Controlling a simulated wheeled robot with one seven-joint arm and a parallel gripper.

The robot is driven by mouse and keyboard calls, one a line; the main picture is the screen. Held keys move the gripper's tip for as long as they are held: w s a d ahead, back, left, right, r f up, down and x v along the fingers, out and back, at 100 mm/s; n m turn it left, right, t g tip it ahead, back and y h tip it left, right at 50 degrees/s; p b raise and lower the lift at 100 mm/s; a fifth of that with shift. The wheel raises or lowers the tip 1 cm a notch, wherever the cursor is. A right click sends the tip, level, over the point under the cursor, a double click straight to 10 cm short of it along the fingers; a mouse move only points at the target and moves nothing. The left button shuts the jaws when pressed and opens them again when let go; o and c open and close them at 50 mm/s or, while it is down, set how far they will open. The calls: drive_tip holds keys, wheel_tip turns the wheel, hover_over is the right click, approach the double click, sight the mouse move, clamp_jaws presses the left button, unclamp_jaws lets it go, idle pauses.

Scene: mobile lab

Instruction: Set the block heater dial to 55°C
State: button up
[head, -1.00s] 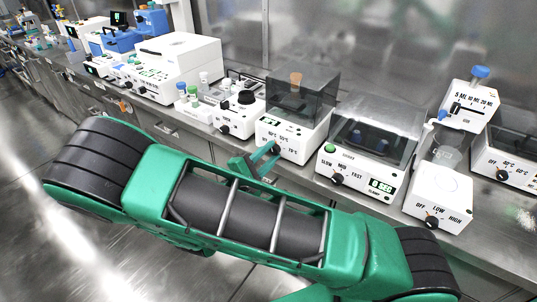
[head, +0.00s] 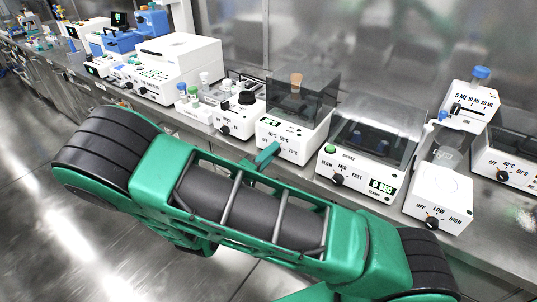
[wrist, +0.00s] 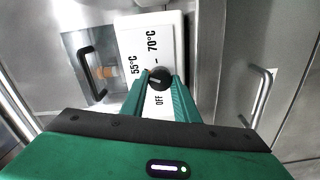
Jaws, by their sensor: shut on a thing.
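The block heater (head: 290,143) appears to be the white box with a dark tinted cover in the middle of the bench in the head view. In the wrist view its white front panel (wrist: 178,50) carries the labels OFF, 55°C and 70°C, turned sideways. Its black dial (wrist: 159,80) sits between the two green fingertips of my gripper (wrist: 160,82), which is shut on it. A pale mark on the dial points roughly left, towards the 55°C side; its exact angle is hard to read. In the head view my gripper (head: 267,155) is at the heater's front, and the dial is hidden.
A white unit with a FAST/SLOW dial (head: 352,170) stands to the right, and a smaller white unit with a black knob (head: 240,115) to the left. The floor before the bench is clear.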

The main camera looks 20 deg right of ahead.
drive_tip(key=shift+a+f, duration=0.1)
drive_tip(key=shift+f, duration=0.1)
idle(0.4)
drive_tip(key=o, duration=1)
drive_tip(key=shift+c, duration=0.2)
drive_tip(key=shift+o, duration=0.5)
drive_tip(key=shift+r, duration=0.1)
drive_tip(key=v, duration=1)
drive_tip(key=shift+s+a, duration=0.15)
drive_tip(key=shift+a, duration=0.15)
